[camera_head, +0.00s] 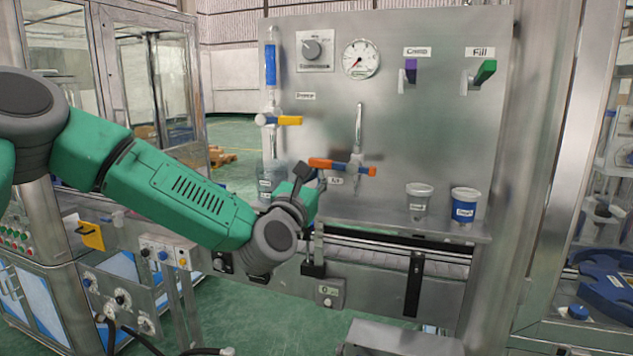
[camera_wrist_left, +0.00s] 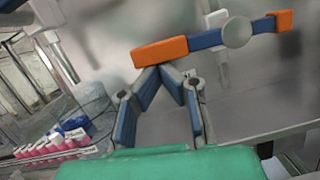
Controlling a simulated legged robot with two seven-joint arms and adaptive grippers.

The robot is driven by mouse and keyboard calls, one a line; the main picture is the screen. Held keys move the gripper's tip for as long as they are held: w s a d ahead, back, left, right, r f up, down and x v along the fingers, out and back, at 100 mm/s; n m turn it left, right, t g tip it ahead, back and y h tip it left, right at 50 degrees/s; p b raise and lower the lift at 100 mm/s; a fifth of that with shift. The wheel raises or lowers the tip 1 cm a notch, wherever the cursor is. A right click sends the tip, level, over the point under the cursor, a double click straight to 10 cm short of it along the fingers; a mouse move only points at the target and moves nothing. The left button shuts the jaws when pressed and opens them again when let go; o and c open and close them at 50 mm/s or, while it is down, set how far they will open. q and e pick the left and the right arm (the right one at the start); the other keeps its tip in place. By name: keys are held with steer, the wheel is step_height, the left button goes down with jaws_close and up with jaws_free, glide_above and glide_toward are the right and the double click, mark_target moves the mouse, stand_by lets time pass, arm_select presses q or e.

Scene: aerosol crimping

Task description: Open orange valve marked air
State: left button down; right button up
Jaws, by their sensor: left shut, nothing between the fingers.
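The orange valve handle (camera_head: 322,163) sits on the steel panel above the label Air (camera_head: 336,181). It lies nearly level, with orange ends and a blue middle, across a grey-white valve body and pipe. It also shows in the left wrist view (camera_wrist_left: 158,53), running from the middle to the upper right. My left gripper (camera_head: 304,172) is at the handle's left end. In the left wrist view its fingertips (camera_wrist_left: 166,70) meet just below that orange end, with nothing between them. I cannot tell whether they touch the handle. My right gripper is not in view.
A yellow-handled valve (camera_head: 290,120) is up and left of the gripper. A gauge (camera_head: 360,59), a purple handle (camera_head: 410,70) and a green handle (camera_head: 485,72) are higher on the panel. A clear cup (camera_head: 419,198) and a blue cup (camera_head: 464,205) are at lower right.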

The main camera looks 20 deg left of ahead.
arm_select(q)
steer(key=shift+a+r+m+h+b, duration=0.15)
steer(key=shift+r+m+h+b, duration=0.35)
steer(key=shift+m, duration=0.6)
steer(key=shift+r+m, duration=0.7)
steer(key=shift+m, duration=0.4)
steer(key=d+r+m+g+h+p, duration=0.2)
steer(key=d+r+m, duration=0.3)
steer(key=m, duration=0.9)
steer(key=shift+r+m+g+h+p, duration=0.3)
steer(key=shift+r+g+p, duration=0.35)
steer(key=shift+g, duration=0.05)
steer(key=shift+s, duration=0.1)
